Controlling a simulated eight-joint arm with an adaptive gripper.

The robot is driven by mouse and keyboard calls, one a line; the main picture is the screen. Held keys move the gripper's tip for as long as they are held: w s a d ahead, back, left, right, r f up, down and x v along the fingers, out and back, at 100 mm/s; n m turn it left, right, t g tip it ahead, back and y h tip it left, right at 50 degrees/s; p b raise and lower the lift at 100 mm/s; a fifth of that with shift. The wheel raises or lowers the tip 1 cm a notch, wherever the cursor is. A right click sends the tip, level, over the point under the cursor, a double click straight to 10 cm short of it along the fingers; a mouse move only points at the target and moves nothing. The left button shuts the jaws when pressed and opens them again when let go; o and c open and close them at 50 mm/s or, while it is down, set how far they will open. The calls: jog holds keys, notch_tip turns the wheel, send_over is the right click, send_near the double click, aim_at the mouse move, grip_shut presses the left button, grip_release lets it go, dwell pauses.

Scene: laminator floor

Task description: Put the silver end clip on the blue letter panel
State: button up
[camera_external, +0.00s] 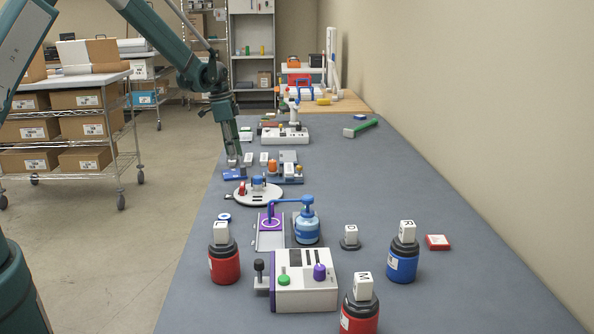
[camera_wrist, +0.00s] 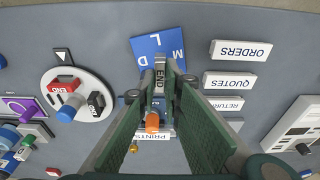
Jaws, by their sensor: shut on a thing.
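The silver end clip (camera_wrist: 160,76), marked END, is between the fingertips of my gripper (camera_wrist: 158,90) in the wrist view. My gripper is shut on it. The blue letter panel (camera_wrist: 150,44) lies just beyond the fingertips, with white letters M, L and D showing. The clip overlaps the panel's near edge in this view; I cannot tell whether they touch. In the external view my gripper (camera_external: 233,158) is low over the table, at the blue panel (camera_external: 234,175). The clip is too small to make out there.
White plates marked ORDERS (camera_wrist: 240,50) and QUOTES (camera_wrist: 230,81) lie on the other side. An orange knob (camera_wrist: 152,122) stands close below the fingertips. Lettered bottles occupy the table's near end.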

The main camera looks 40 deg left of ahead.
jog(key=shift+f, duration=0.1)
jog(key=shift+f, duration=1.75)
jog(key=shift+f, duration=0.15)
jog(key=o, duration=0.7)
jog(key=r, duration=0.4)
jog(key=s+a+r, duration=0.1)
jog(key=r, duration=0.7)
jog(key=shift+s+a, duration=0.15)
jog(key=shift+s, duration=0.05)
jog(key=shift+r, duration=0.1)
